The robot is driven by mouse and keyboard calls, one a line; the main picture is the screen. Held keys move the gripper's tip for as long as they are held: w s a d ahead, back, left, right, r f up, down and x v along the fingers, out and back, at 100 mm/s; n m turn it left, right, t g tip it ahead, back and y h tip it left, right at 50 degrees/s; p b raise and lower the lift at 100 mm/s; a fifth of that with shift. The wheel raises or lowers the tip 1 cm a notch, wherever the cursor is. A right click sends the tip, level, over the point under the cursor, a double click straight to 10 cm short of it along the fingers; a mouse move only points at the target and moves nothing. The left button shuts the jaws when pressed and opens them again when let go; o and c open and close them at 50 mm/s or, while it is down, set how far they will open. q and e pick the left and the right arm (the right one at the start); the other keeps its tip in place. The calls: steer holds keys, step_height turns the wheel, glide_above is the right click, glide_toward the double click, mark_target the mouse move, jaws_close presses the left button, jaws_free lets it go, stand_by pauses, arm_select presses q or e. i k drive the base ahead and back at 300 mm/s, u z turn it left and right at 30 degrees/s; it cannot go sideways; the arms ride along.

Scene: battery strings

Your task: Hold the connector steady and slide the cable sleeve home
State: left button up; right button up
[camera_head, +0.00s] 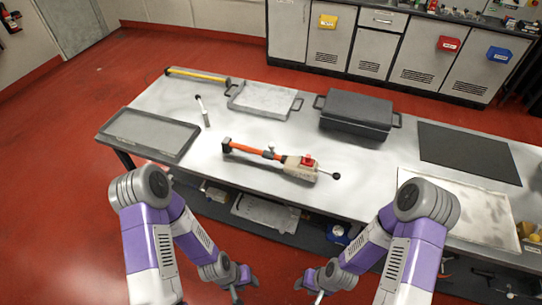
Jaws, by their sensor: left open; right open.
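A beige connector body (299,168) with a red part on top lies near the middle of the light table. An orange cable or sleeve (249,150) with dark collars runs from its left side. A thin rod with a black ball end (335,176) sticks out to its right. I cannot tell how far the sleeve sits on the connector. My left gripper (243,288) is open and empty in front of the table's near edge. My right gripper (308,289) is open and empty to its right. Both are apart from the connector.
On the table (240,190) are a grey tray (150,132), a light handled tray (265,100), a black lidded case (357,110), a dark mat (465,152), a pale sheet (460,205), a yellow bar (198,76) and a small upright white-and-black item (203,112). Table around the connector is clear.

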mark_target(266, 154)
steer(key=k, duration=0.95)
steer(key=u, duration=0.95)
steer(key=i, duration=1.8)
steer(key=z, duration=0.7)
